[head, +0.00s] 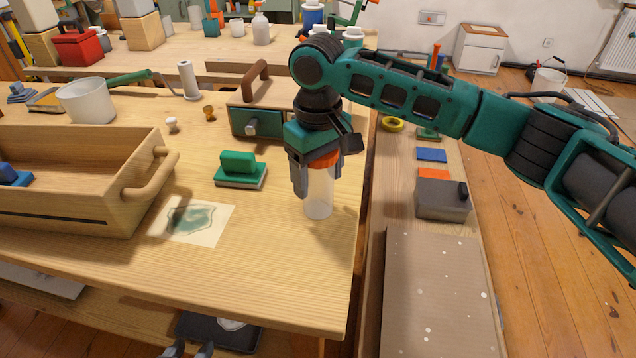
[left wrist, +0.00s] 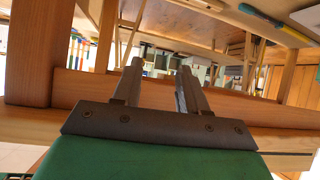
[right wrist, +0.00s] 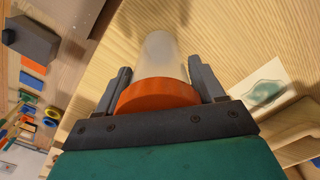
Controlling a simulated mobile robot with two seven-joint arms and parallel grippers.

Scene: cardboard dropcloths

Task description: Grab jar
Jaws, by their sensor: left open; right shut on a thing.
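A clear frosted jar (head: 318,195) with an orange lid stands upright near the right edge of the wooden table. My right gripper (head: 318,178) comes down on it from above and is shut around its lid. In the right wrist view the jar (right wrist: 163,55) and its orange lid sit between the two fingers of the gripper (right wrist: 163,82). My left gripper (head: 188,350) shows only at its fingertips at the bottom of the head view, below the table's front edge. In the left wrist view the left gripper (left wrist: 157,80) is open and empty.
A wooden crate (head: 128,205) stands on the left. A green block brush (head: 240,170), a stained paper sheet (head: 205,222) and a green drawer box (head: 240,122) are near the jar. A cardboard dropcloth (head: 430,290) lies right of the table.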

